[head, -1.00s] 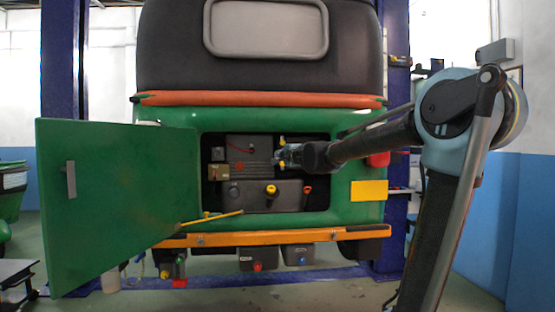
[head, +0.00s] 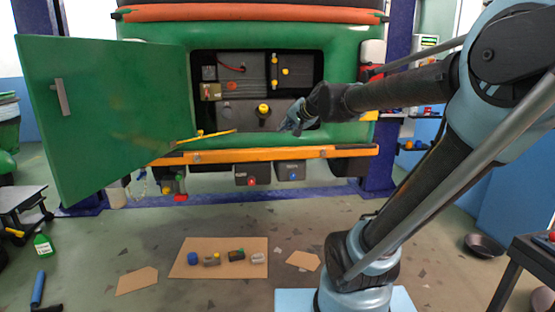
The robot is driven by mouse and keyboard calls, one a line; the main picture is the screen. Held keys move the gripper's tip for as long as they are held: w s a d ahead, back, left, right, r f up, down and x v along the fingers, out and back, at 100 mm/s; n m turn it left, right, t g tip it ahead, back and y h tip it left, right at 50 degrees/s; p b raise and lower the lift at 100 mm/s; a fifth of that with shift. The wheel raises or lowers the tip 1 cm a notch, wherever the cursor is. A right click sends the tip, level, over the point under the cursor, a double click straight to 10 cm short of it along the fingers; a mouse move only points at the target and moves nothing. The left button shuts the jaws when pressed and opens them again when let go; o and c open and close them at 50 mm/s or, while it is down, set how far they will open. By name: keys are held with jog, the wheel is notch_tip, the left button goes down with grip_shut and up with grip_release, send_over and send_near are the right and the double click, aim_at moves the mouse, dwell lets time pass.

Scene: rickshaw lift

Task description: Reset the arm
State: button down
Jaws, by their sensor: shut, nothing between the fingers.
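My gripper (head: 286,126) is shut and empty. It hangs in front of the lower right part of the open engine bay at the rear of the green rickshaw (head: 340,70). My arm reaches in from the right, bent at a large joint at the upper right. The bay's green door (head: 110,120) stands open to the left. Inside the bay are grey boxes, a yellow cap (head: 263,109) and a small tan part (head: 211,91). I cannot tell whether the gripper touches anything, but it appears apart from the engine parts.
An orange bumper (head: 280,153) runs below the bay, with two grey boxes under it. A cardboard sheet (head: 185,268) on the floor holds several small parts. A green bottle (head: 43,244) stands at the left.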

jog(key=s+d+f+n+g+h, duration=0.2)
jog(key=s+d+f, duration=0.6)
jog(key=s+f, duration=0.5)
jog(key=s+d+f+n+g+h, duration=0.2)
jog(key=s+d+f+g+h, duration=0.2)
jog(key=s+d+f, duration=0.4)
jog(key=s+f+g, duration=0.1)
jog(key=s+f, duration=0.3)
jog(key=s, duration=0.2)
jog(key=shift+s+d+f+n+g+h, duration=0.3)
jog(key=shift+d+f+g, duration=0.05)
jog(key=shift+f+g, duration=0.05)
jog(key=shift+w+f, duration=0.2)
jog(key=shift+w, duration=0.3)
